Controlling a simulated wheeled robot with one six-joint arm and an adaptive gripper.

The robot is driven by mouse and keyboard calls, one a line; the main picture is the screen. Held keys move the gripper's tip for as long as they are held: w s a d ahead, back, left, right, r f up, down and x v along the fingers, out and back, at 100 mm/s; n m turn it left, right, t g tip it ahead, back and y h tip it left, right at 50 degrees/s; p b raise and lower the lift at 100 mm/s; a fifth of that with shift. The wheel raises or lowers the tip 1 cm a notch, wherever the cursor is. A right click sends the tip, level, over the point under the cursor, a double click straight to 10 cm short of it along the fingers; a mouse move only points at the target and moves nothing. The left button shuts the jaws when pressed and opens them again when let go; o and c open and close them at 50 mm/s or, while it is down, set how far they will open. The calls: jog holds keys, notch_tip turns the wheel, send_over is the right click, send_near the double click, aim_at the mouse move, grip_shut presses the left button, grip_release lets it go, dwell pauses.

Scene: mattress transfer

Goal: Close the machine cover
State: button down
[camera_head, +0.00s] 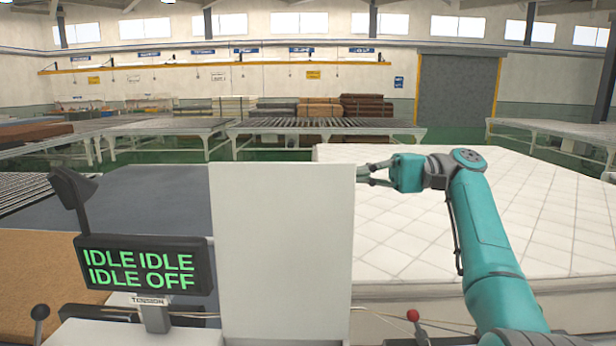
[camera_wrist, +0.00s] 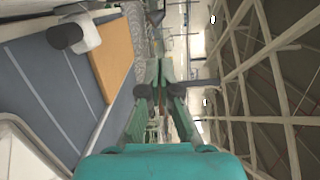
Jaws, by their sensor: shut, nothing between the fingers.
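A plain white upright panel (camera_head: 282,250), which looks like the machine cover, stands open in the middle of the head view. It hides part of the machine behind it. My gripper (camera_head: 366,174) is level with the panel's upper right edge and beyond it in the picture. The panel partly overlaps the fingertips, and I cannot tell whether they touch it. In the wrist view my gripper (camera_wrist: 161,66) is shut and empty, its fingers converging. I cannot identify the cover clearly in the wrist view.
A white quilted mattress (camera_head: 455,215) lies at the right under my arm. A dark display (camera_head: 145,264) reading IDLE and OFF stands left of the panel. A red-knobbed lever (camera_head: 412,316) is at the front. A grey belt surface (camera_head: 150,195) extends behind the display. Roller tables stand farther back.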

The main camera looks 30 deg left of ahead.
aim_at(301, 182)
jog(key=shift+g, duration=0.3)
jog(key=shift+s+a+r, duration=0.1)
jog(key=shift+s+a, duration=0.85)
jog(key=shift+s, duration=0.85)
jog(key=shift+s+a+r, duration=0.15)
jog(key=shift+s+a, duration=0.75)
jog(key=shift+s, duration=0.85)
jog(key=shift+s+a+r, duration=0.1)
jog(key=shift+s+a, duration=0.85)
jog(key=shift+s, duration=0.85)
jog(key=shift+s, duration=0.1)
